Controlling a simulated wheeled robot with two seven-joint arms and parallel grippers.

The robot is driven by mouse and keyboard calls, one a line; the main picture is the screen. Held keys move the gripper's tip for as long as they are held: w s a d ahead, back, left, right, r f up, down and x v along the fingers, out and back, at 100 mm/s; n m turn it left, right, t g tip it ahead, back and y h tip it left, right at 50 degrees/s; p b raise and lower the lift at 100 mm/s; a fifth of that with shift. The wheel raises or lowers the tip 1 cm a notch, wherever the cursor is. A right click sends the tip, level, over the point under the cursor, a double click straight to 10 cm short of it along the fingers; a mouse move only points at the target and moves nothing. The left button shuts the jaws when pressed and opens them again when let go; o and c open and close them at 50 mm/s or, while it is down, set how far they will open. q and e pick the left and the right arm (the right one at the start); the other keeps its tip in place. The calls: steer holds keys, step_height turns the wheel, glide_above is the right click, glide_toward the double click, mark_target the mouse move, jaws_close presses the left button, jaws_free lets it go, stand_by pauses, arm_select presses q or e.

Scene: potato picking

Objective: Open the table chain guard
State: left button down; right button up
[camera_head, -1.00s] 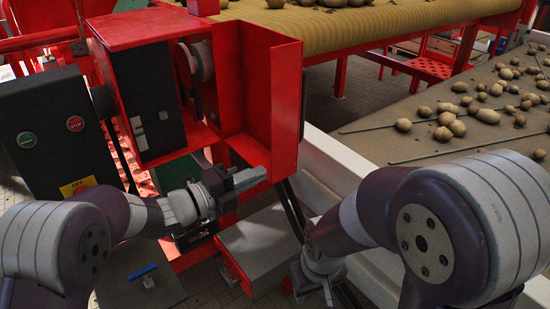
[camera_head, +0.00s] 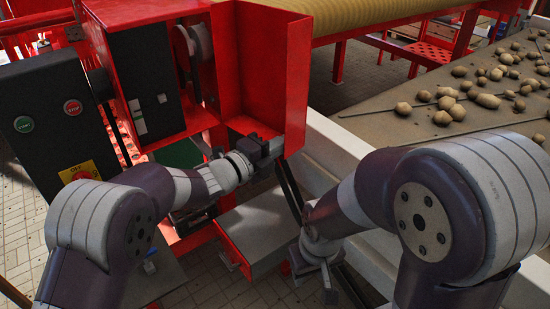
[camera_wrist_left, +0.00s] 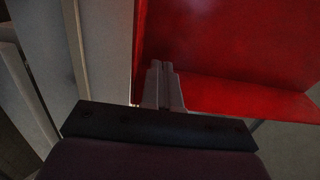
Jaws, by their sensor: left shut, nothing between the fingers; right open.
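The table chain guard (camera_head: 284,65) is a red box-like cover standing out to the right of the red housing (camera_head: 150,20). It is swung away from the opening, where grey wheels (camera_head: 196,42) show. My left gripper (camera_head: 276,146) is shut and empty at the guard's lower edge. In the left wrist view its closed fingers (camera_wrist_left: 163,84) are in front of the red guard panel (camera_wrist_left: 230,45); I cannot tell whether they touch it. My right gripper (camera_head: 329,278) is open and points down, low beside the white frame, away from the guard.
A black control box (camera_head: 45,120) with green and red buttons stands at the left. A grey-topped red box (camera_head: 260,225) lies below the guard. A conveyor with several potatoes (camera_head: 450,108) runs at the right behind a white rail (camera_head: 330,150). A yellow roller belt (camera_head: 370,20) is at the back.

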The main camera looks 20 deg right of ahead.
arm_select(q)
steer(key=shift+b+x, duration=0.3)
steer(key=shift+x, duration=0.85)
steer(key=shift+w+a+r, duration=0.1)
steer(key=shift+a, duration=0.05)
arm_select(e)
steer(key=shift+s+f, duration=0.15)
steer(key=shift+f, duration=0.75)
steer(key=shift+f, duration=0.1)
